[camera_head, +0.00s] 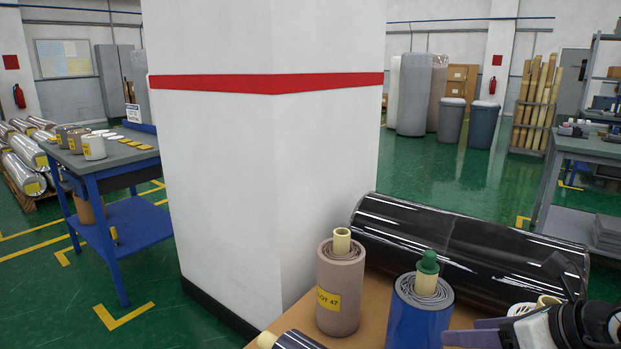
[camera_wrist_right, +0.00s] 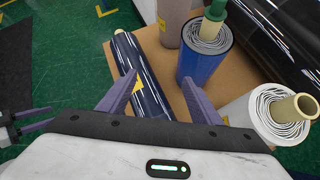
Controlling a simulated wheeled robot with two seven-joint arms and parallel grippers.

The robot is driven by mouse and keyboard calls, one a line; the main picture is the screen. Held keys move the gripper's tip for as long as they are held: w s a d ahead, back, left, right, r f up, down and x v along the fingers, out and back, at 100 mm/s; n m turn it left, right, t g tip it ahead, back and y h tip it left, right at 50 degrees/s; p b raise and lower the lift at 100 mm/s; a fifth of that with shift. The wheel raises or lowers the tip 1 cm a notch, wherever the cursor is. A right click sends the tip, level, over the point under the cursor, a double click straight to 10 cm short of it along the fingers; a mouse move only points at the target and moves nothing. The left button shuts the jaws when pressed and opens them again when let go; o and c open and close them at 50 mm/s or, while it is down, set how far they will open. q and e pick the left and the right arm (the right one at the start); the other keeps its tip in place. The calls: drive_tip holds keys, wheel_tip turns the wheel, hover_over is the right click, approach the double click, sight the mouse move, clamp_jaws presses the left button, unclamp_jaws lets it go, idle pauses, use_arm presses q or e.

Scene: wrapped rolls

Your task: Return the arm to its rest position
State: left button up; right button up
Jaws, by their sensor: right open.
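My right gripper (camera_head: 452,331) is at the lower right of the head view, partly cut off. In the right wrist view its two purple fingers (camera_wrist_right: 160,88) stand apart with nothing held between them. A dark wrapped roll (camera_wrist_right: 141,72) with a yellow label lies beyond the left finger; its end shows in the head view (camera_head: 293,341). A blue roll (camera_head: 419,315) with a green plug stands upright near the right gripper, apart from its fingers. In the right wrist view, another gripper with spread purple fingers (camera_wrist_right: 50,115), seemingly my left, is at the left edge.
A pinkish LOT 47 roll (camera_head: 340,292) stands beside the blue roll on a brown surface (camera_head: 381,309). A large black roll (camera_head: 460,245) lies behind. A white roll (camera_wrist_right: 265,112) is at right. A white pillar (camera_head: 225,180) rises at left.

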drive_tip(key=s+a+r+m+t+y+p, duration=0.2)
drive_tip(key=s+a+m+t+y+p, duration=0.15)
drive_tip(key=a+m+y, duration=0.75)
drive_tip(key=s+d+f+m+t+h, duration=0.2)
drive_tip(key=s+f+m+t+h, duration=0.15)
drive_tip(key=f+m+h, duration=1.15)
use_arm(q)
drive_tip(key=r, duration=0.1)
drive_tip(key=w+r+p, duration=0.1)
drive_tip(key=r, duration=0.1)
drive_tip(key=w+r, duration=0.1)
drive_tip(key=shift+a+r+p, duration=0.2)
drive_tip(key=shift+r+p, duration=0.15)
drive_tip(key=shift+p, duration=0.05)
use_arm(e)
drive_tip(key=s+a+f+m+g+y, duration=0.1)
drive_tip(key=s+a+f+m+g, duration=0.1)
drive_tip(key=s+f+m+g, duration=0.4)
drive_tip(key=s+f+m, duration=0.5)
drive_tip(key=s, duration=0.2)
drive_tip(key=shift+s+a+y, duration=0.15)
drive_tip(key=shift+a+y, duration=0.05)
drive_tip(key=shift+y, duration=0.1)
